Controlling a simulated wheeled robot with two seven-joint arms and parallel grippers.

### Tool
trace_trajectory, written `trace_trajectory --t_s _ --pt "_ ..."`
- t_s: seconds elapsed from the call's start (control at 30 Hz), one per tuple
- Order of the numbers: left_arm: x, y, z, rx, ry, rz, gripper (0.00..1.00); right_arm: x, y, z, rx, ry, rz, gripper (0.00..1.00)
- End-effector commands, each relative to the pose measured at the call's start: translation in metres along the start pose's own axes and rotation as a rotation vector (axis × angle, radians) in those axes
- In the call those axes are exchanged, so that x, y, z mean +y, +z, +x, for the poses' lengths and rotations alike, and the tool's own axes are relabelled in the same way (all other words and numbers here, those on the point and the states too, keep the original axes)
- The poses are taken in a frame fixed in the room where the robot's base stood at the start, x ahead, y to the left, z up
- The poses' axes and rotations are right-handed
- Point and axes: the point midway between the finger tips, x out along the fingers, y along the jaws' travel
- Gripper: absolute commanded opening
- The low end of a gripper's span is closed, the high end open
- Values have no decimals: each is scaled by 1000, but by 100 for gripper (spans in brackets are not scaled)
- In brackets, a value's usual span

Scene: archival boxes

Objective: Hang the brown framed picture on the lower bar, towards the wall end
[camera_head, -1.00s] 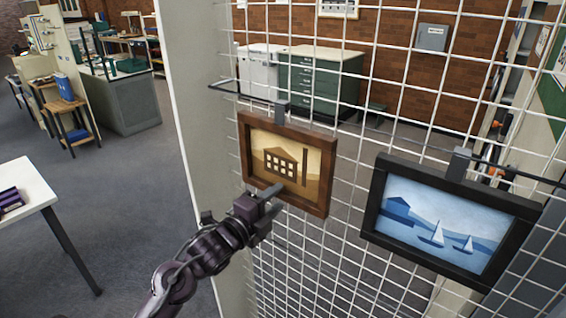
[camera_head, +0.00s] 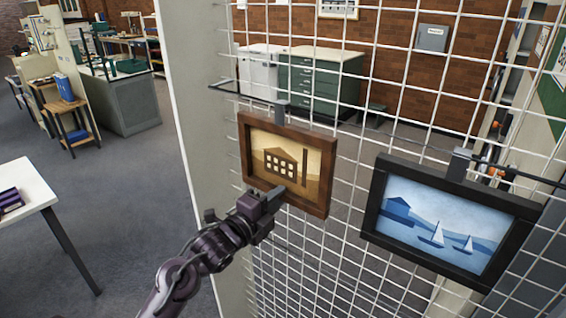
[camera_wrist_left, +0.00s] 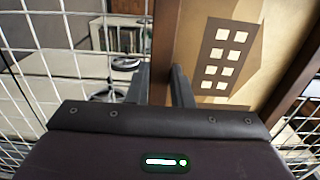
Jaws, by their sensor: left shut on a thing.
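The brown framed picture (camera_head: 240,155), with a tan building scene, is upright against the white wire grid. A grey hanger tab (camera_head: 281,108) at its top meets a dark bar (camera_head: 224,91) running along the grid; I cannot tell whether the tab is hooked over it. My left gripper (camera_head: 273,197) is shut on the picture's lower frame edge. In the left wrist view the brown frame (camera_wrist_left: 164,50) lies between the two fingers (camera_wrist_left: 163,88). My right gripper is not in view.
A black framed sailboat picture (camera_head: 440,222) hangs to the right on the grid (camera_head: 345,235), with a gap between the pictures. A pale panel (camera_head: 190,110) stands at the grid's left end. A white table (camera_head: 30,185) stands at far left. Floor between is clear.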

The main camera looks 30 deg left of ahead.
Motion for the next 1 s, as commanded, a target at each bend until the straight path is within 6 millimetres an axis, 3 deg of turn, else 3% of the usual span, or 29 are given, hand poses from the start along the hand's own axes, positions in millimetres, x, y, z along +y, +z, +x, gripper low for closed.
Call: trace_trajectory --t_s 1.0 --pt "-34 0 0 0 -4 0 0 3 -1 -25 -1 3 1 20"
